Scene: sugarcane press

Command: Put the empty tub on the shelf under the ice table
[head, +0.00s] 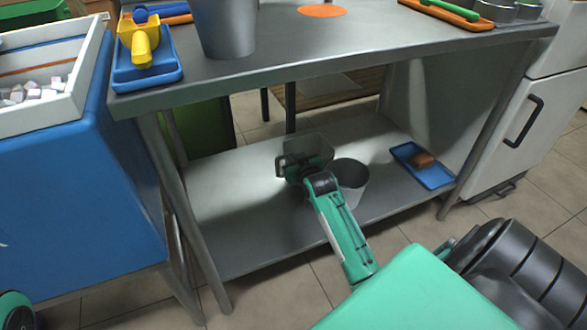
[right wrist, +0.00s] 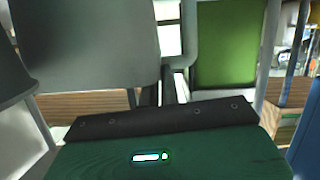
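The empty tub is a clear, smoky box with a side handle (head: 318,146). In the head view it is over the lower shelf (head: 235,190) of the metal table, close to the shelf surface. I cannot tell whether its base touches the shelf. My right gripper (head: 300,172) reaches in under the tabletop and is at the tub's near side. In the right wrist view the tub's grey wall (right wrist: 85,45) fills the upper left, and the fingers (right wrist: 175,88) appear closed at its handle. My left gripper is out of view.
A grey bucket (head: 352,182) stands on the shelf just right of the tub. A blue tray (head: 432,176) with a brown block lies at the shelf's right. The tabletop (head: 290,47) overhangs my arm. Table legs bound both sides. The left part of the shelf is clear.

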